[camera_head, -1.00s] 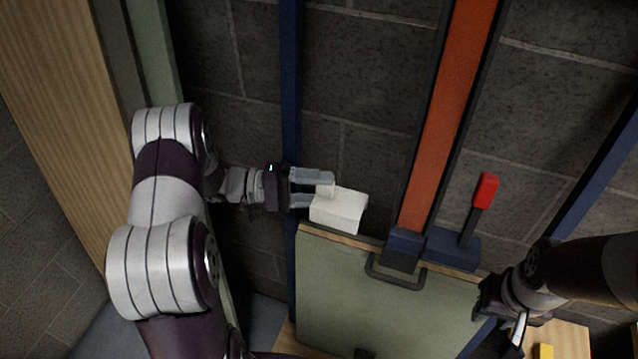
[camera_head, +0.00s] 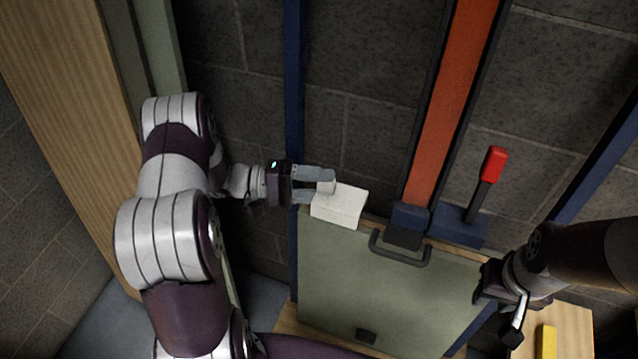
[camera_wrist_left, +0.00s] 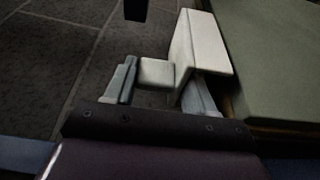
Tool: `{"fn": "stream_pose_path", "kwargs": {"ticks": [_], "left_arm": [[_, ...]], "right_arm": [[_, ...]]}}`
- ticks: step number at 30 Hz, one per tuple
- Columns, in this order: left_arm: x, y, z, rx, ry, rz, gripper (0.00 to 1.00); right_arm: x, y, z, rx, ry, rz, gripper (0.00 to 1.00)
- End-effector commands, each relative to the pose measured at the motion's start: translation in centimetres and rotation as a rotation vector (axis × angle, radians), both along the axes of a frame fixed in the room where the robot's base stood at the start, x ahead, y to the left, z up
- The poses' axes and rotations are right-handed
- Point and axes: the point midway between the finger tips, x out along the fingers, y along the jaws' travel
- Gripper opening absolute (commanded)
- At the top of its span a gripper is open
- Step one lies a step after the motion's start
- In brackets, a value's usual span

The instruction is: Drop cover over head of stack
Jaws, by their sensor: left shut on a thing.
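The cover is a white block with a small knob (camera_head: 340,204). My left gripper (camera_head: 318,186) is shut on its knob. In the left wrist view, the knob (camera_wrist_left: 155,73) sits between the fingers and the white body (camera_wrist_left: 205,45) lies by the right finger. In the head view the cover overlaps the upper left edge of a green panel (camera_head: 375,290), which appears to be the stack. I cannot tell whether they touch. In the wrist view the green face (camera_wrist_left: 275,50) lies just right of the cover. My right gripper (camera_head: 502,300) is at the lower right, its jaws unclear.
A dark handle (camera_head: 400,255) sticks out near the panel's top edge. An orange strip (camera_head: 450,110) in a dark frame rises behind it. A red-handled lever (camera_head: 492,165) stands to its right. A yellow piece (camera_head: 546,343) lies at the lower right. Dark tiled wall surrounds these.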

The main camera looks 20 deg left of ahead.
Motion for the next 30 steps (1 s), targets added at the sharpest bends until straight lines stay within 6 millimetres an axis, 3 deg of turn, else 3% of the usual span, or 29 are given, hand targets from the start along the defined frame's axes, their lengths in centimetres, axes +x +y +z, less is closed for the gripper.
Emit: {"fn": "stream_pose_path", "kwargs": {"ticks": [30], "left_arm": [[0.0,0.0,0.1,0.0,0.0,0.0,0.19]], "right_arm": [[0.0,0.0,1.1,0.0,0.0,0.0,0.36]]}}
